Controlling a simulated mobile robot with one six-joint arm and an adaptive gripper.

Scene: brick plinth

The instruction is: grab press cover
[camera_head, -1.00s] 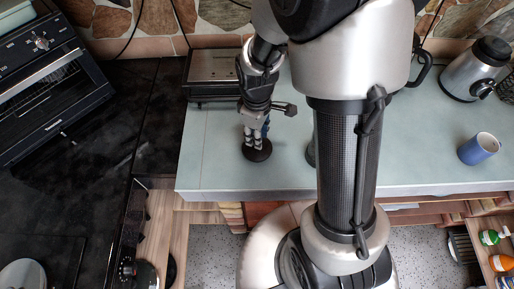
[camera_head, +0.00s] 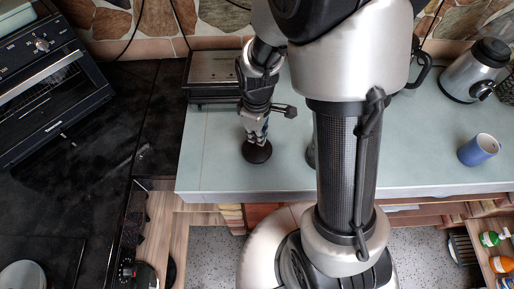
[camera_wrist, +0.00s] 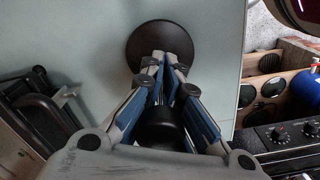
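The press cover has a round black disc (camera_head: 257,152) low on the counter in the head view. In the wrist view the disc (camera_wrist: 160,38) lies beyond my fingertips, and a rounded black knob (camera_wrist: 160,128) stands between my fingers on the near side. My gripper (camera_head: 256,133) points down over the disc. In the wrist view my gripper (camera_wrist: 161,68) has its blue-padded fingers drawn in on both sides of the cover's narrow stem, which they mostly hide. The disc appears to rest on the counter.
The pale counter (camera_head: 215,160) is clear around the disc. A metal appliance (camera_head: 212,70) stands behind left, and a black oven (camera_head: 50,85) at far left. A blue mug (camera_head: 478,149) and a silver blender (camera_head: 475,70) stand at right.

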